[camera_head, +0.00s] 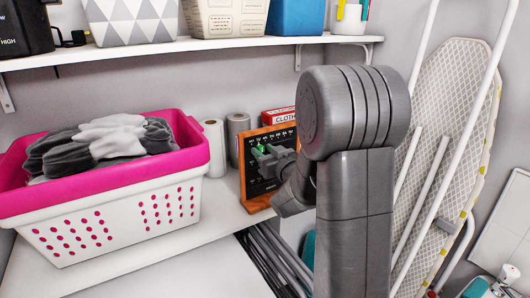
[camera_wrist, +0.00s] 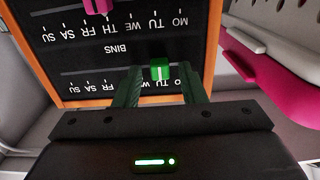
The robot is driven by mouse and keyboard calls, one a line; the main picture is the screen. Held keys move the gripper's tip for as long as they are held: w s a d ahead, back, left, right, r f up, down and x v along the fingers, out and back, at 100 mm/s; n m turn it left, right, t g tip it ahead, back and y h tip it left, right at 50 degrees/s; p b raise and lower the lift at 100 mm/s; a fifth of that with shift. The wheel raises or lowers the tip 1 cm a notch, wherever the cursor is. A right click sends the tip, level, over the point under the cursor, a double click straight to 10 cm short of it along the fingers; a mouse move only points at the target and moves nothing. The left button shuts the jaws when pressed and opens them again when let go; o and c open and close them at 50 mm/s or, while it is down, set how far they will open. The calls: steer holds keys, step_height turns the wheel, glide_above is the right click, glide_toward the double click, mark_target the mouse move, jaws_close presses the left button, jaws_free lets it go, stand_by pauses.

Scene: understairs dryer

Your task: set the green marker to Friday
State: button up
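The green marker (camera_wrist: 160,70) sits on a dark weekday board (camera_wrist: 130,52) with an orange-brown wooden frame. In the wrist view the board appears upside down, and the marker is on the row below the word BINS, near the TU and WE labels; I cannot tell exactly which day. FR on that row is left of the marker. My gripper (camera_wrist: 160,78) is open, its fingers on either side of the marker with visible gaps. In the head view the marker (camera_head: 259,149) shows beside my gripper (camera_head: 266,156), and my arm hides part of the board.
A pink marker (camera_wrist: 98,6) sits on the board's other row. A shelf (camera_head: 180,48) runs above; an ironing board (camera_head: 445,120) leans at right.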

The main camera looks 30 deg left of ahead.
mark_target(278, 142)
jaws_close()
steer(key=w+d, duration=0.1)
steer(key=w, duration=0.1)
steer(key=w+d, duration=0.1)
steer(key=w, duration=0.1)
steer(key=w+d+b, duration=0.1)
steer(key=w, duration=0.1)
steer(key=shift+w+d, duration=0.2)
steer(key=shift+w, duration=0.05)
steer(key=shift+o, duration=0.9)
jaws_free()
steer(key=shift+s, duration=0.1)
steer(key=b+v, duration=0.2)
steer(key=v, duration=1.1)
steer(key=shift+s+d, duration=0.2)
steer(key=shift+d, duration=0.1)
